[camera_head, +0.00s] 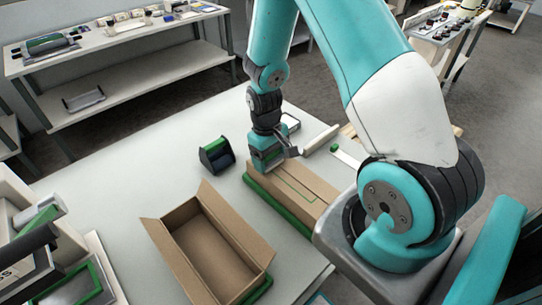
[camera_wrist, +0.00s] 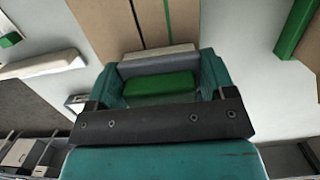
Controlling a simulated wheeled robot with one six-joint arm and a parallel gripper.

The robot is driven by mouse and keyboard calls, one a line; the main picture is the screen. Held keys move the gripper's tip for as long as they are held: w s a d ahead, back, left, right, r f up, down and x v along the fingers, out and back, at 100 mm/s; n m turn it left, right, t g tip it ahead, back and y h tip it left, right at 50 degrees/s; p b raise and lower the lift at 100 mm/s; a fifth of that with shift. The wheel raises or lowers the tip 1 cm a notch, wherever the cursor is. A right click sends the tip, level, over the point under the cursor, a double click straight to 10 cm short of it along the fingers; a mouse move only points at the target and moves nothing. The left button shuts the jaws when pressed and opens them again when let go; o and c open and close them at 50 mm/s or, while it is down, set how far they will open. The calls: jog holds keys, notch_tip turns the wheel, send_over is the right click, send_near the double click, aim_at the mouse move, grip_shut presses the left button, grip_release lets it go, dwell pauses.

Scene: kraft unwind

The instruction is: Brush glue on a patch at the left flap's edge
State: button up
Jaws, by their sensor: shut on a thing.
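My gripper (camera_head: 268,160) is over the far end of a long, closed brown carton (camera_head: 308,180). In the wrist view it is shut on a brush with a green body (camera_wrist: 160,84) and a pale front edge (camera_wrist: 158,53), probably its bristles. The pale edge lies over the carton's brown top (camera_wrist: 100,22); I cannot tell whether it touches. A thin green outline (camera_head: 300,187) marks a patch on the carton's top. In the wrist view a dark seam and a green line (camera_wrist: 168,22) run away from the brush. The far end of the carton is hidden by the gripper.
An open, empty carton (camera_head: 207,240) stands to the left on the pale table (camera_head: 120,170). A dark green-edged holder (camera_head: 216,154) stands near my gripper. A white roller-like bar (camera_head: 320,139) lies beyond the closed carton, which sits on a green base (camera_head: 292,217).

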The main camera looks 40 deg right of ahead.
aim_at(303, 191)
jog(key=shift+s, duration=0.15)
jog(key=shift+s+d+f, duration=0.1)
jog(key=shift+s+f, duration=0.05)
jog(key=shift+s, duration=4.65)
jog(key=shift+s+r+p, duration=0.2)
jog(key=shift+s+p, duration=0.1)
jog(key=shift+s+d+f+p, duration=0.1)
jog(key=shift+s+f+p, duration=0.1)
jog(key=shift+s+p, duration=0.4)
jog(key=s+p, duration=0.1)
jog(key=p, duration=0.2)
jog(key=shift+r, duration=0.2)
jog(key=shift+c, duration=0.3)
jog(key=shift+s+p, duration=0.2)
jog(key=shift+p, duration=0.1)
jog(key=shift+f, duration=0.1)
